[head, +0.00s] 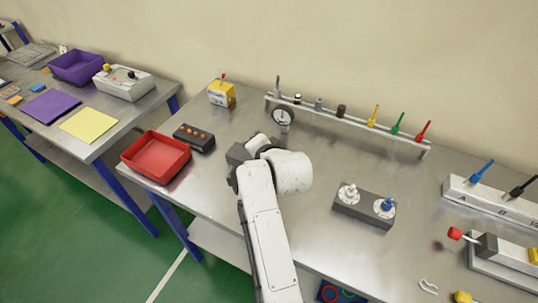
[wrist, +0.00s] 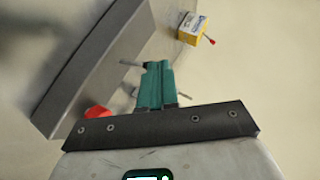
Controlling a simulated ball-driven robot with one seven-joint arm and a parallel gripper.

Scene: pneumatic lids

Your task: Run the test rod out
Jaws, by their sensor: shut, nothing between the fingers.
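My gripper (wrist: 157,66) shows in the wrist view with its teal fingers together and nothing between them. In the head view my arm hides the fingers. No part is plainly marked as the test rod. A grey unit with a red knob (head: 455,233) on a short stem lies at the right of the bench. A grey block (head: 362,210) with a white knob (head: 348,192) and a blue knob (head: 387,204) stands mid-bench, right of my arm. A round gauge (head: 283,115) stands just behind my arm. My gripper appears to touch none of these.
A yellow box (head: 221,95) with a red-tipped stem stands at the back left. A red tray (head: 157,157) and a black box with orange buttons (head: 194,137) are left of my arm. A rail (head: 350,125) with coloured handles runs along the back.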

